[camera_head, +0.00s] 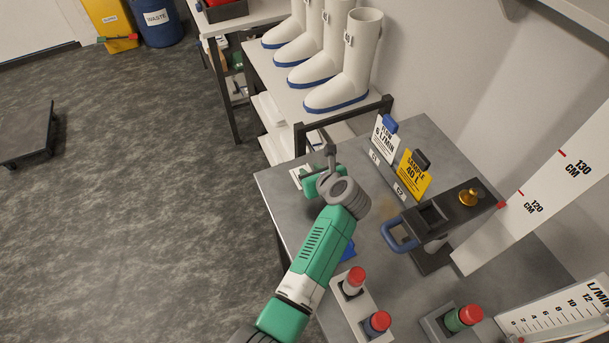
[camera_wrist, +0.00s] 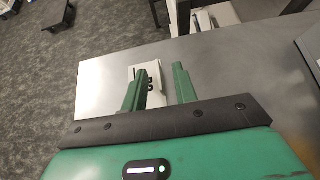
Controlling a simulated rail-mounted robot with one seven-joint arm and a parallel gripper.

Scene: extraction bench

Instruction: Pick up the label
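A white "6 L/MIN" card (camera_head: 384,141) with a blue clip and a yellow "SAMPLE 40 L" card (camera_head: 413,179) with a dark clip stand upright at the back.
Red-capped bottles stand in a white rack (camera_head: 349,305) at the front; another bottle (camera_head: 462,319) sits to the right. A dark device with a blue handle (camera_head: 397,232) and a tall ruler board (camera_head: 545,195) stand right. White boots (camera_head: 346,70) stand on a shelf beyond the bench.

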